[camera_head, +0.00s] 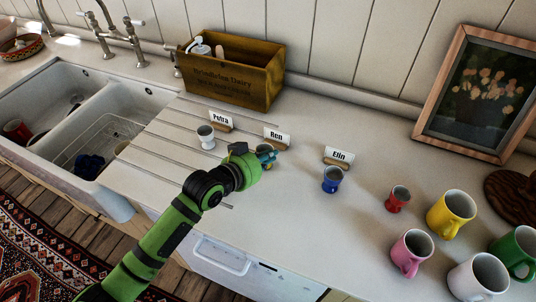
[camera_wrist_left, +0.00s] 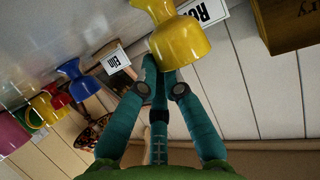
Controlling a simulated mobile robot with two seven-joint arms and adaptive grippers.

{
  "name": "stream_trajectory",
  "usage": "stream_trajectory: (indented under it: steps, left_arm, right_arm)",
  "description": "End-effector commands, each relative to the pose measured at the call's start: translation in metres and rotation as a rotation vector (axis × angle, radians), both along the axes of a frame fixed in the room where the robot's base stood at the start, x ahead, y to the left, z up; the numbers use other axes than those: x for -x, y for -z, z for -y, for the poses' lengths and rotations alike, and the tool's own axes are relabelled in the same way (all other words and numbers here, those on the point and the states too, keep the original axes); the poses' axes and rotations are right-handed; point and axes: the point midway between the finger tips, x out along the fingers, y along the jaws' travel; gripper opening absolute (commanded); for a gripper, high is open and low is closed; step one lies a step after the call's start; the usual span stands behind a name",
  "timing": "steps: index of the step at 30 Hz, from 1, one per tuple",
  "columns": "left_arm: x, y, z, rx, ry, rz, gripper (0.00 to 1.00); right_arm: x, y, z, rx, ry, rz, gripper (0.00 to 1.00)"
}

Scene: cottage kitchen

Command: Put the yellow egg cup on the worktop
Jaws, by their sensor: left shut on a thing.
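The yellow egg cup (camera_wrist_left: 181,43) fills the top middle of the left wrist view, at the fingertips of my left gripper (camera_wrist_left: 163,75). The gripper is shut on it. In the head view my left gripper (camera_head: 268,157) is over the worktop (camera_head: 300,215) in front of the "Ren" card (camera_head: 277,138). It hides most of the yellow egg cup there. I cannot tell whether the cup touches the worktop. My right gripper is in neither view.
A white egg cup (camera_head: 206,137) stands by the "Petra" card (camera_head: 221,121). A blue egg cup (camera_head: 332,180) stands by the "Elin" card (camera_head: 339,156). A red egg cup (camera_head: 398,198) and several mugs stand to the right. A wooden box (camera_head: 232,80) is behind; the sink (camera_head: 75,120) is left.

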Motion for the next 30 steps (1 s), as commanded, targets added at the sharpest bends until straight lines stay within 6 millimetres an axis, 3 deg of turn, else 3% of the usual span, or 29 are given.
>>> stream_trajectory:
  steps: [5, 7, 8, 20, 30]
  left_arm:
    - [0.0, 0.003, 0.0, 0.001, 0.0, 0.001, 0.0]
    - [0.0, 0.003, 0.0, 0.0, 0.0, 0.0, 0.28]
    - [0.0, 0.003, 0.0, 0.0, 0.0, 0.0, 0.33]
    - [0.001, -0.002, 0.0, -0.001, 0.0, -0.001, 0.33]
    - [0.04, -0.02, -0.033, -0.003, 0.001, 0.001, 0.33]
  right_arm:
    - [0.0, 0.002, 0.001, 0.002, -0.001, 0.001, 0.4]
    - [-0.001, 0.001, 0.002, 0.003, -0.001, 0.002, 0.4]
    - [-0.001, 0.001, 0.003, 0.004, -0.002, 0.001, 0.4]
    - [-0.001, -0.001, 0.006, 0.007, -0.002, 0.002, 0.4]
    - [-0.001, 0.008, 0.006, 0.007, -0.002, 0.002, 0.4]
